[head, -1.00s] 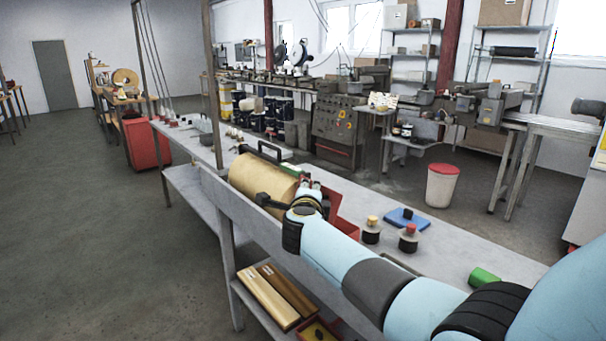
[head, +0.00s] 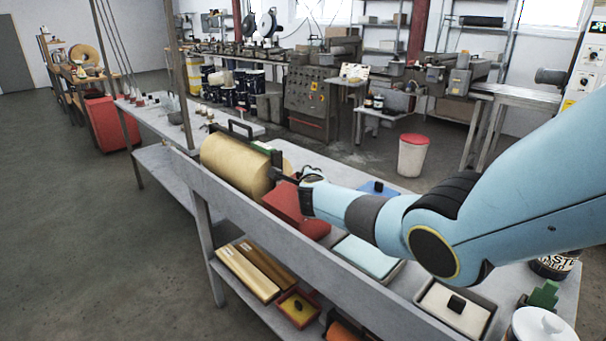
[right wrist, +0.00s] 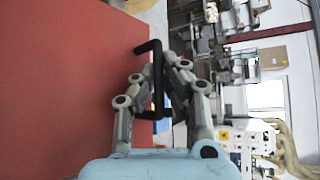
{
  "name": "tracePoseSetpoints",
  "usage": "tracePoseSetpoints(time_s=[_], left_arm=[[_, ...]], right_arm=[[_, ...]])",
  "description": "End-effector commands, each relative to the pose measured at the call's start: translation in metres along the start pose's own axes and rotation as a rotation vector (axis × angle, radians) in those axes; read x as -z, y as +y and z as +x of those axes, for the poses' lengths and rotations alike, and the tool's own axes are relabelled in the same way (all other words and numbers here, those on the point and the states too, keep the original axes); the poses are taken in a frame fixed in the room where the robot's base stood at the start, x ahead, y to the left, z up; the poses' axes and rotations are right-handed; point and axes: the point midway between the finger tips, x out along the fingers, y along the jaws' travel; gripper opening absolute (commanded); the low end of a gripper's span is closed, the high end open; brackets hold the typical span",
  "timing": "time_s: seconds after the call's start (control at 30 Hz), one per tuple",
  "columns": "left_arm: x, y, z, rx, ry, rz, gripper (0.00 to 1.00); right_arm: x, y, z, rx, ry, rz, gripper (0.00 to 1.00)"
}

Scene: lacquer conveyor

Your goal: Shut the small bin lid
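The red bin lid (head: 283,204) stands raised and tilted on the bench, beside the tan roll, with red parts below it partly behind my arm. In the right wrist view the red lid (right wrist: 60,80) fills the left as a broad flat panel. Its black handle (right wrist: 158,85) sits between the fingers of my right gripper (right wrist: 160,68), which look closed on it. In the head view my right gripper (head: 287,178) is at the lid's upper edge, small and partly hidden by the wrist. My left gripper is not in view.
The tan roll (head: 235,165) with a black handle lies just left of the lid. A pale mint-topped bin (head: 366,257) and a cream-lidded bin (head: 440,308) stand along the bench to the right. A blue lid (head: 378,189) is behind my arm. A long rail (head: 290,245) edges the bench.

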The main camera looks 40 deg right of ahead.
Motion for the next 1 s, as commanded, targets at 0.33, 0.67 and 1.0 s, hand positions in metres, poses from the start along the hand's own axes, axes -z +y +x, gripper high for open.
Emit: tracePoseSetpoints(time_s=[0.33,0.67,1.0], left_arm=[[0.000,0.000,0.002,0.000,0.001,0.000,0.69],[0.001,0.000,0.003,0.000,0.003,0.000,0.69],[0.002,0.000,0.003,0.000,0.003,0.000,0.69]], right_arm=[[0.015,0.025,0.011,-0.119,0.002,0.102,0.00],[0.018,0.032,0.014,-0.121,0.000,0.101,0.00],[0.019,0.033,0.014,-0.123,-0.001,0.101,0.00]])
